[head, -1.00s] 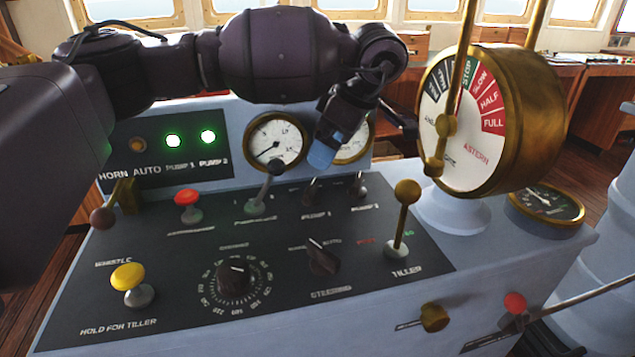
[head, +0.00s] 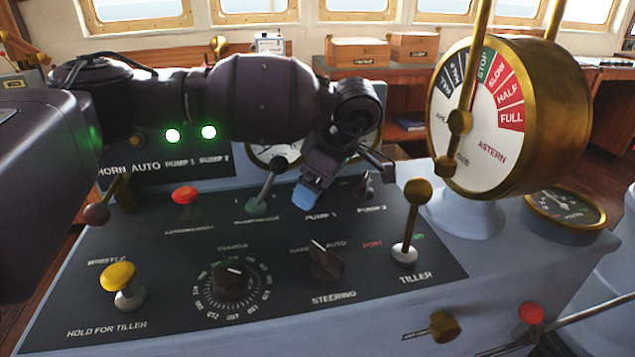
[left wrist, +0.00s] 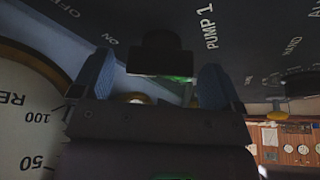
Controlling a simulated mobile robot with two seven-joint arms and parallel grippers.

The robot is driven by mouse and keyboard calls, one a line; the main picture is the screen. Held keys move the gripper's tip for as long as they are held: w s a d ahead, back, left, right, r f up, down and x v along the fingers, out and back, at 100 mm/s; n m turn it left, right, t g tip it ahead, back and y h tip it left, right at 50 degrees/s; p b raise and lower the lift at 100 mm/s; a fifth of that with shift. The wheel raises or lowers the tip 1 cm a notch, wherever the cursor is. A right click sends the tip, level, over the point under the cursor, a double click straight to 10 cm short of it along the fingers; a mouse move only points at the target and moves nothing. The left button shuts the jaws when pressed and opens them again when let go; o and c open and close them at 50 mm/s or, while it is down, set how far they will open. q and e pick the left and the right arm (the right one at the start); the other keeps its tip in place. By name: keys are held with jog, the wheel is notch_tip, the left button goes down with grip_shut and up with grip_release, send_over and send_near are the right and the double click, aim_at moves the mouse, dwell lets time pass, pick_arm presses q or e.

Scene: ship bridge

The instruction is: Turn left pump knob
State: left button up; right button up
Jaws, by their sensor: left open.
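The left pump knob (left wrist: 160,52), a small dark knob beside the PUMP 1 label, shows in the left wrist view between the two blue fingers of my left gripper (left wrist: 156,68). The fingers stand apart on either side of it; I cannot tell whether they touch it. In the head view my left gripper (head: 307,196) is low over the panel just above the PUMP 1 label and hides that knob. The PUMP 2 knob (head: 366,188) is visible to the right of it. My right gripper is not in view.
The brass tiller lever (head: 411,220) and the large telegraph dial (head: 490,120) stand to the right. The steering knob (head: 326,264) and compass knob (head: 231,283) are nearer the front. Two green lamps are lit.

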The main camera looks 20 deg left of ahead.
pick_arm(q)
jog(key=c, duration=0.9)
